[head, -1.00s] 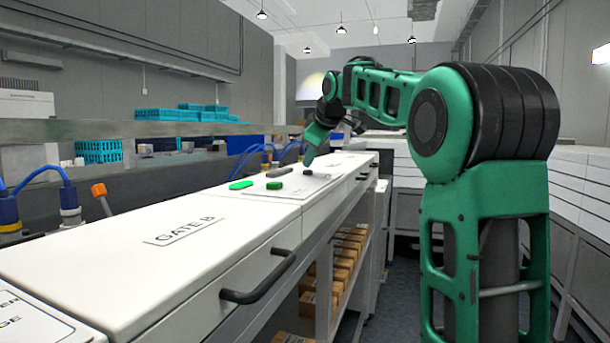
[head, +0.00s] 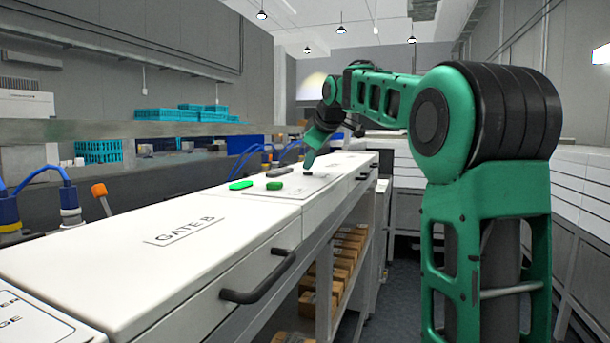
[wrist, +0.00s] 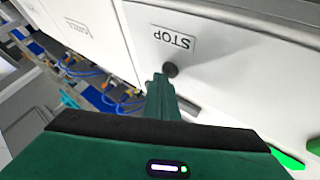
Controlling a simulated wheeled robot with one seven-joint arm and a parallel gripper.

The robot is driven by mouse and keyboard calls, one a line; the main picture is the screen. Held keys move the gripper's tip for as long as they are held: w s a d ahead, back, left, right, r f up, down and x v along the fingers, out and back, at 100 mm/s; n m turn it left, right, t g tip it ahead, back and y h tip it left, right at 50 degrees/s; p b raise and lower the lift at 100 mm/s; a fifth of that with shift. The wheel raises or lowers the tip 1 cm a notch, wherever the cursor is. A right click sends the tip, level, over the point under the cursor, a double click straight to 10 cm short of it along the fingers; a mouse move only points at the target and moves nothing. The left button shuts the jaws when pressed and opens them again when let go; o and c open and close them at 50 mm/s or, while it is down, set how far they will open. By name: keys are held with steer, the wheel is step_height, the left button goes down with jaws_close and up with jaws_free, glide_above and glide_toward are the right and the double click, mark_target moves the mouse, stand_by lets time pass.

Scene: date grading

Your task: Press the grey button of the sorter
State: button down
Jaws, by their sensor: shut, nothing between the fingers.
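The sorter (head: 115,268) is a long white bench-like machine on the left of the head view. A round dark grey button (wrist: 170,70) sits beside the STOP label in the wrist view; it also shows as a small dark disc in the head view (head: 308,174). The gripper body hides part of the panel.
Two green buttons (head: 241,185) (head: 274,186) and a longer grey piece (head: 279,173) lie on the panel nearby. A black handle (head: 258,282) juts from the sorter's front. Blue hoses (head: 250,155) and teal crates (head: 98,151) are behind.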

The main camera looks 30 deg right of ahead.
mark_target(310, 172)
stand_by(0.3)
steer(key=shift+r, duration=0.85)
steer(key=shift+r, duration=2.5)
